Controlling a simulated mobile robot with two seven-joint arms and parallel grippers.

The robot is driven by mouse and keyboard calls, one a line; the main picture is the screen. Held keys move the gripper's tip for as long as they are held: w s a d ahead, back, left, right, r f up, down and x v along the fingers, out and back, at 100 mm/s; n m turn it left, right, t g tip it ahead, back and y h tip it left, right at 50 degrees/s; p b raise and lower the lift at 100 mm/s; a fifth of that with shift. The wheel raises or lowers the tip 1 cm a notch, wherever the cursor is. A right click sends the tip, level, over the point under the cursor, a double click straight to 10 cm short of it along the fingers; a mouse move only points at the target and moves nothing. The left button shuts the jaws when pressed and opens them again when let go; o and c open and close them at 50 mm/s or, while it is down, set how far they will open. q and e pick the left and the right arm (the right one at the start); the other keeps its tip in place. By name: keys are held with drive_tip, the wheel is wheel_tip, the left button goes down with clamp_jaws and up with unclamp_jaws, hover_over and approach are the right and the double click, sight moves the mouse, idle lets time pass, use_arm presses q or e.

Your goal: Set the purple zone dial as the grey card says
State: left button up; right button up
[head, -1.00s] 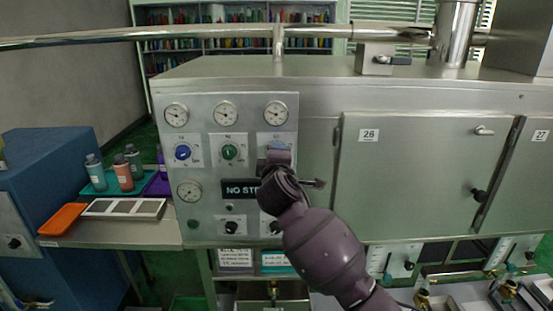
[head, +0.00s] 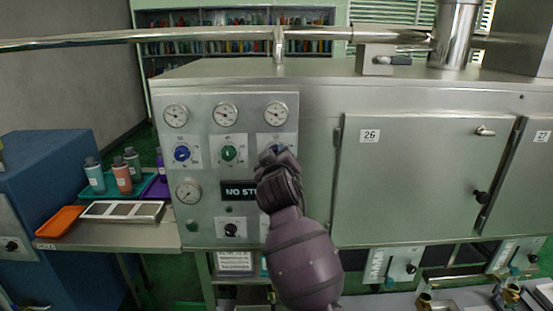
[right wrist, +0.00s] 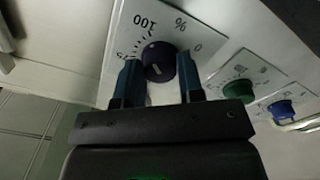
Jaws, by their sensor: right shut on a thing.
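The purple zone dial (right wrist: 158,62) is a dark, purplish round knob in the right wrist view, on a plate with a % scale marked 0 and 100. A light pointer line shows on its face. My right gripper (right wrist: 160,82) has one finger on each side of the knob and is shut on it. In the head view my right gripper (head: 277,157) covers this dial, at the right of the control panel's knob row. A grey-edged card (head: 235,262) hangs below the panel; its print is too small to read. My left gripper is not in view.
Blue (head: 182,153) and green (head: 228,153) dials sit left of my gripper, with round gauges (head: 225,115) above. A black knob (head: 231,229) is lower on the panel. Oven door 26 (head: 420,180) is to the right. Bottles and trays stand on a left shelf (head: 110,235).

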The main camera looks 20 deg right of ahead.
drive_tip(key=shift+f+m, duration=0.1)
drive_tip(key=shift+m, duration=0.3)
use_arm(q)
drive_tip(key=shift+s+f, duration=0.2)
use_arm(e)
drive_tip(key=o, duration=0.9)
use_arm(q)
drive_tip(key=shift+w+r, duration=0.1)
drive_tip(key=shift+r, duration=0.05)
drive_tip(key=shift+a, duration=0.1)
use_arm(e)
drive_tip(key=shift+s, duration=0.15)
